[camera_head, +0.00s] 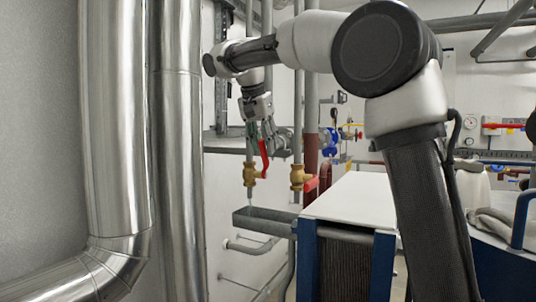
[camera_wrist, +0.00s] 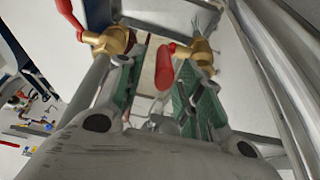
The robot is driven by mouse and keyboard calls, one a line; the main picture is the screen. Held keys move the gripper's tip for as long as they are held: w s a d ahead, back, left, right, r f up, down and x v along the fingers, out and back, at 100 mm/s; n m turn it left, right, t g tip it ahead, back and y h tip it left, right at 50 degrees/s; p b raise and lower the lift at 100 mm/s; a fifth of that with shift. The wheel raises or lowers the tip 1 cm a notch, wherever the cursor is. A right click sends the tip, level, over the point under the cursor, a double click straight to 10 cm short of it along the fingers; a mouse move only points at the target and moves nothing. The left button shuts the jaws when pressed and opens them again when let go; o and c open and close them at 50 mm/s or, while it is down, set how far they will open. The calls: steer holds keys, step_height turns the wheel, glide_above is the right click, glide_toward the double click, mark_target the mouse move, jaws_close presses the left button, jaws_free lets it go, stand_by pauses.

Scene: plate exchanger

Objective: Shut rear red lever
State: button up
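Two brass valves with red levers are in view. In the head view, the left valve (camera_head: 250,174) has its red lever (camera_head: 264,157) standing up. The right valve (camera_head: 297,177) has its red lever (camera_head: 311,184) pointing off to the right and slightly down. My gripper (camera_head: 259,136) points down just above the left valve. In the wrist view, my gripper (camera_wrist: 160,84) is open, with green-padded fingers either side of one red lever (camera_wrist: 165,68). Contact with it cannot be told. That lever's brass valve (camera_wrist: 197,53) and the other valve (camera_wrist: 113,40) lie beyond the fingers.
A grey trough (camera_head: 262,221) lies below the valves. Large shiny ducts (camera_head: 120,120) rise on the left. A white-topped unit with blue posts (camera_head: 350,198) stands at the front right. Vertical pipes run close behind the valves.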

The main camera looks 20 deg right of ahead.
mark_target(266, 153)
steer(key=shift+x, duration=1.7)
jaws_close()
